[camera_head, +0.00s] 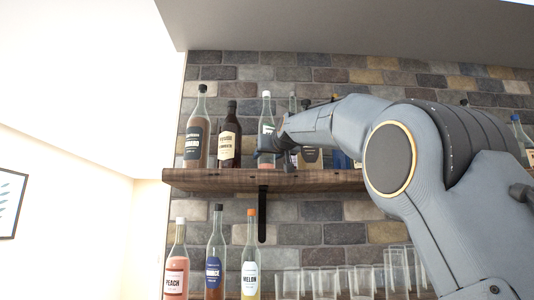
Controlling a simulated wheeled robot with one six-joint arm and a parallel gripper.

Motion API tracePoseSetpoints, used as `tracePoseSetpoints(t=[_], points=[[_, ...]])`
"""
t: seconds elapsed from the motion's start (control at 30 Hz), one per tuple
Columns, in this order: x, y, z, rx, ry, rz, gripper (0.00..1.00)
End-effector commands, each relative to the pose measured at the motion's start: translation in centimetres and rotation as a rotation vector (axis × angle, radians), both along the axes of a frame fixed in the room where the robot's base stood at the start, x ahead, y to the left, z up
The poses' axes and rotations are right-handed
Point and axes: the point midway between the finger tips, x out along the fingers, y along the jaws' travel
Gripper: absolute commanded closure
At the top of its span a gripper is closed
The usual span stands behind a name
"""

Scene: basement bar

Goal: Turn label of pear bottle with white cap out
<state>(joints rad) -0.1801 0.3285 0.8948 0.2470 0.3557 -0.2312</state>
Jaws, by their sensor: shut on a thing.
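A clear bottle with a white cap (266,112) stands upright on the upper wooden shelf, third from the left end. The gripper and wrist hide part of the bottle's lower body and label.
On the upper shelf (220,179), a dark-labelled bottle (196,135) and a brown bottle (228,142) stand close on the left. More bottles stand behind my arm.

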Motion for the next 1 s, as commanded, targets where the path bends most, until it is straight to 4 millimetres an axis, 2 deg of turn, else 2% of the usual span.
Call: tracePoseSetpoints(t=[0.7,0.97,1.0], points=[[0.07,0.16,-0.31,-0.001,0.003,-0.18,0.75],[0.05,0.02,-0.21,0.001,0.002,-0.189,0.75],[0.05,0.02,-0.2,0.001,0.002,-0.189,0.48]])
